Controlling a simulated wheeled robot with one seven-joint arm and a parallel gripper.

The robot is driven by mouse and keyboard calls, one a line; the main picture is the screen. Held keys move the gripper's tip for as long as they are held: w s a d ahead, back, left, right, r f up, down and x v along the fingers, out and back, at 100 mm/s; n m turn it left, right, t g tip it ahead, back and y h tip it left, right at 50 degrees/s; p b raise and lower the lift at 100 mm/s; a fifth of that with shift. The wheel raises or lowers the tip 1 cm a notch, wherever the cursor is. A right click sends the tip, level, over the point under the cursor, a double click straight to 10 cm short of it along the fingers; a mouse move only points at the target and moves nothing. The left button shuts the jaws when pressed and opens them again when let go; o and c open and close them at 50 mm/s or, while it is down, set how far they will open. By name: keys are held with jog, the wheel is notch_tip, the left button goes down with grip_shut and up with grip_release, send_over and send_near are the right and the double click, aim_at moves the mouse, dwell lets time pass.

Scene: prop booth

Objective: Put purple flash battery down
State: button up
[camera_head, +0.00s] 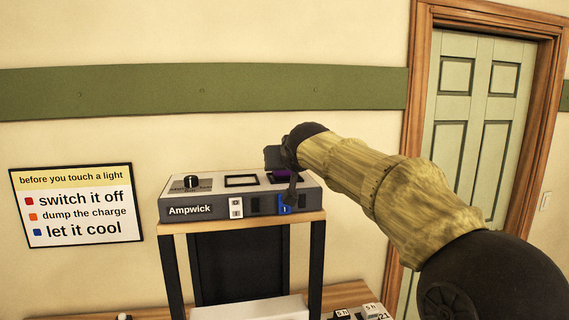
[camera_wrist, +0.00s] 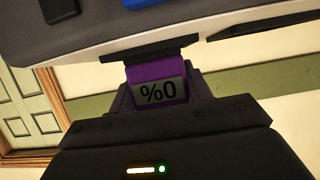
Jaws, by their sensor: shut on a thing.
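The purple flash battery (camera_wrist: 158,71) is between the fingers of my gripper (camera_wrist: 160,92) in the wrist view. Its grey label shows "%0" in that picture. Its far end meets or lies very near a dark edge of the charger; I cannot tell whether it touches. In the head view my gripper (camera_head: 284,160) is over the right part of the grey Ampwick charger (camera_head: 205,208), with a bit of purple (camera_head: 281,173) under it. My gripper hides much of the right end.
The charger stands on a wooden-topped stand (camera_head: 240,220) with dark legs. A white box (camera_head: 262,308) and small labelled items (camera_head: 372,311) are on the wooden surface below. A sign (camera_head: 77,205) hangs at left; a door (camera_head: 480,130) is at right.

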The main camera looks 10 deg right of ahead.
aim_at(289, 184)
jog(key=shift+f, duration=0.1)
jog(key=o, duration=1.2)
jog(key=shift+s, duration=0.1)
jog(key=shift+s+d+r, duration=0.1)
jog(key=shift+s+r, duration=0.15)
jog(key=b+v, duration=0.1)
jog(key=v, duration=0.2)
jog(key=shift+s+b, duration=0.2)
jog(key=shift+b, duration=0.2)
jog(key=b+v, duration=0.4)
jog(key=v, duration=0.4)
jog(key=shift+w+r, duration=0.1)
jog(key=shift+r, duration=0.05)
